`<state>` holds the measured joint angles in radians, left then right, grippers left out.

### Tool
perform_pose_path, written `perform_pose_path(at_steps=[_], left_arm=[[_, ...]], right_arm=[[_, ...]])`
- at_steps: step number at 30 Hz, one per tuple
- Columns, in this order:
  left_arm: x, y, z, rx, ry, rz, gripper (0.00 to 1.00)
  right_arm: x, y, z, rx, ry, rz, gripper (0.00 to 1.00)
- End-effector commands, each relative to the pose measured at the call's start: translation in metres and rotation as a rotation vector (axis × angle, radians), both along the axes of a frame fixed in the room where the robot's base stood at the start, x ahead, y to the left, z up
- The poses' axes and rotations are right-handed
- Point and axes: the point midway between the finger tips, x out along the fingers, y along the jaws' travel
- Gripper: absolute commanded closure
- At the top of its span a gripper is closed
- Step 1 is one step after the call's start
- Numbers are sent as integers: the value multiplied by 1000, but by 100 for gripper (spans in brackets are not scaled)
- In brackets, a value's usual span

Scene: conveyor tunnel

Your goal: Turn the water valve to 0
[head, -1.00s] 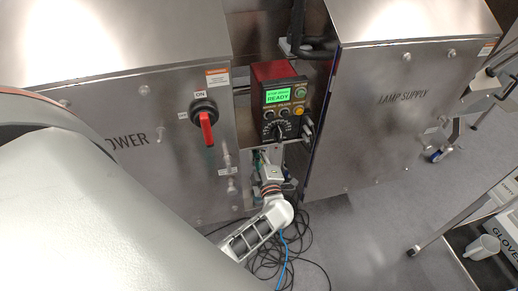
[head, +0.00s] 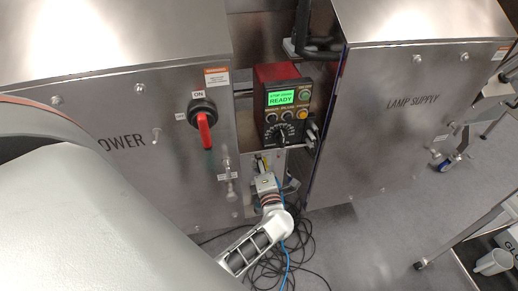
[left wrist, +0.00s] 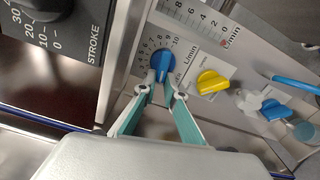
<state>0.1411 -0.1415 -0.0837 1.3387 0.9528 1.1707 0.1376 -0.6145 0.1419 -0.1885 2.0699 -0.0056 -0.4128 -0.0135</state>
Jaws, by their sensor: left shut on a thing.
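A blue knob (left wrist: 163,65) sits on a round number scale on a pale panel in the left wrist view. I take it to be the water valve. My left gripper (left wrist: 164,90) has its two teal fingers closed on the knob's near end. The upper figures of the scale, up to 10, show around the knob, but I cannot tell which figure it points to. In the head view my left gripper (head: 264,172) reaches in below the black control box, and the knob cannot be made out there. My right gripper is not in view.
A yellow knob (left wrist: 212,83) and another blue valve (left wrist: 273,109) sit to the right of the held knob. A black STROKE dial box (left wrist: 70,25) is at upper left. Metal cabinets marked POWER (head: 120,160) and LAMP SUPPLY (head: 385,130) flank the narrow gap. Cables (head: 270,265) lie on the floor.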

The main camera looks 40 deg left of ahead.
Motion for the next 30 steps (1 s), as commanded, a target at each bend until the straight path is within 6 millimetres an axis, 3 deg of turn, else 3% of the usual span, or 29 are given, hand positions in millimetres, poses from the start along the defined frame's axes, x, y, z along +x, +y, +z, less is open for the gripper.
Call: perform_pose_path(at_steps=[12, 13, 15, 25, 30], left_arm=[[-1, 0, -2, -7, -4, 3, 100], [-1, 0, -2, -7, -4, 3, 87], [-1, 0, -2, -7, -4, 3, 73], [-1, -1, -1, -5, -5, 1, 73], [-11, -12, -2, -8, -3, 0, 73]], right_arm=[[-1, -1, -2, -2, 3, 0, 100], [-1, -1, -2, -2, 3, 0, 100], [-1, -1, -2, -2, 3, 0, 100], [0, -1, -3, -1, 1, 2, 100], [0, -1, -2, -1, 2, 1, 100]])
